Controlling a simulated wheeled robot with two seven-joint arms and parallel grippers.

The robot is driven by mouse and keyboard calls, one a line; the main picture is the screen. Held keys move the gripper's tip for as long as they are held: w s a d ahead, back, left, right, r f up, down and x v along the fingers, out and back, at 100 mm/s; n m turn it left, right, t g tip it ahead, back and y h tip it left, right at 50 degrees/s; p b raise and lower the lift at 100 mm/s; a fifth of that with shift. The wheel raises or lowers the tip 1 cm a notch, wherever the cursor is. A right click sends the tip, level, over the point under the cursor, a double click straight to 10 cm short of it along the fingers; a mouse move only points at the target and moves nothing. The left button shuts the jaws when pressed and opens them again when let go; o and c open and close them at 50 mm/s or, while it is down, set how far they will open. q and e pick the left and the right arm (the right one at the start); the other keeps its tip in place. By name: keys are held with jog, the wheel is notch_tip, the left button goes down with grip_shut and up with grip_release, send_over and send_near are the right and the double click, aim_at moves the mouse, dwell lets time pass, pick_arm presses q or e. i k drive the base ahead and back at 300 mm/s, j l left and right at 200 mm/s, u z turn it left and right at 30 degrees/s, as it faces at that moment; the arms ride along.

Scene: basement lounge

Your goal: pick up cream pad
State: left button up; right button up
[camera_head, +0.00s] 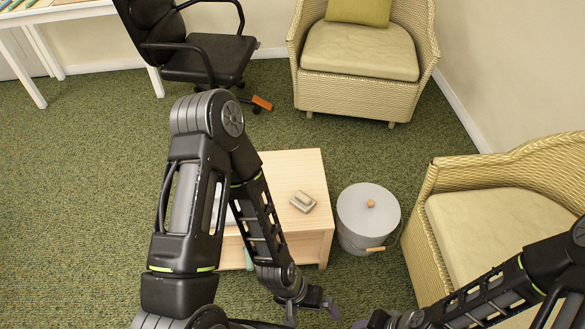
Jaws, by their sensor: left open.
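A small cream-grey block, which may be the cream pad (303,201), lies on the right part of a light wooden table (292,168). My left arm passes in front of the table and hides much of its left side. My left gripper (312,308) is open at the bottom of the view, nearer than the table and apart from the block. My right gripper (378,321) is partly cut off at the bottom edge, and its jaws cannot be made out.
A grey lidded bin (366,212) stands right of the table. Wicker armchairs stand at the back (361,50) and right (497,220). A black office chair (209,58) is behind, with an orange object (262,103) beside it. Green carpet at left is clear.

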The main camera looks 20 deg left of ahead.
aim_at(305, 202)
jog(key=u, duration=0.7)
jog(key=i+l+z, duration=0.1)
jog(key=i+z, duration=0.4)
jog(key=z, duration=0.2)
jog(key=i+z, duration=0.3)
jog(key=k, duration=0.05)
